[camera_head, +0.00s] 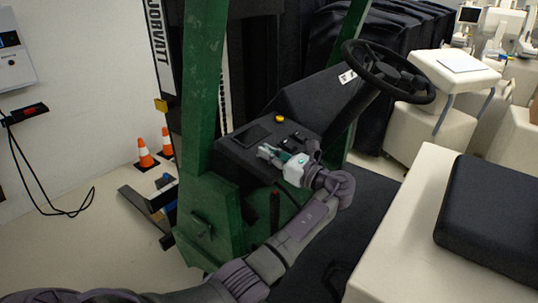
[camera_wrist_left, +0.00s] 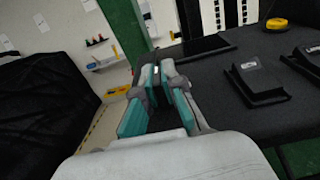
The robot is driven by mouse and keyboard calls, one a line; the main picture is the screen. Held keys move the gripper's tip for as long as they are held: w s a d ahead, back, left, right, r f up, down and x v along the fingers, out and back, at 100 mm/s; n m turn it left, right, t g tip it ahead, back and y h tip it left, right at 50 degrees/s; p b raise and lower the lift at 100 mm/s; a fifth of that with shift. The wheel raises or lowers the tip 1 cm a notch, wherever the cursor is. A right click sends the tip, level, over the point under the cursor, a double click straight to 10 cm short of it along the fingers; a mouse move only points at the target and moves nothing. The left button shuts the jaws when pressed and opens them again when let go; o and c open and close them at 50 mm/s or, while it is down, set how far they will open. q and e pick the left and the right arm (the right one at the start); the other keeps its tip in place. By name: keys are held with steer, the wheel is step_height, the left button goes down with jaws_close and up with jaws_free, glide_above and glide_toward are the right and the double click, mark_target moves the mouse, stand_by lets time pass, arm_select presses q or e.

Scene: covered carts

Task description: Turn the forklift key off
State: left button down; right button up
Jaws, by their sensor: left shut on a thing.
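The forklift's black console (camera_head: 305,102) stands behind a green mast post (camera_head: 203,80). My left gripper (camera_head: 271,154) is low over the near left part of the console, its fingers pointing left. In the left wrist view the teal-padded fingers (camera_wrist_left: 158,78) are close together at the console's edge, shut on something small. This fits the forklift key, but the fingers hide it, so its turn angle cannot be told. My right gripper is in neither view.
A yellow button (camera_head: 280,118), a dark flat panel (camera_head: 251,135) and black switches (camera_head: 294,138) are close by on the console. The steering wheel (camera_head: 388,71) is up and to the right. A black seat (camera_head: 490,220) is at the right. Orange cones (camera_head: 145,153) stand by the wall.

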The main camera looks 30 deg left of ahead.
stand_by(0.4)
arm_select(q)
steer(key=c, duration=1.3)
jaws_free()
steer(key=d, duration=0.8)
steer(key=d+f, duration=0.1)
steer(key=d, duration=0.3)
steer(key=shift+s+f, duration=0.1)
steer(key=shift+s, duration=0.3)
steer(key=shift+a+f, duration=0.1)
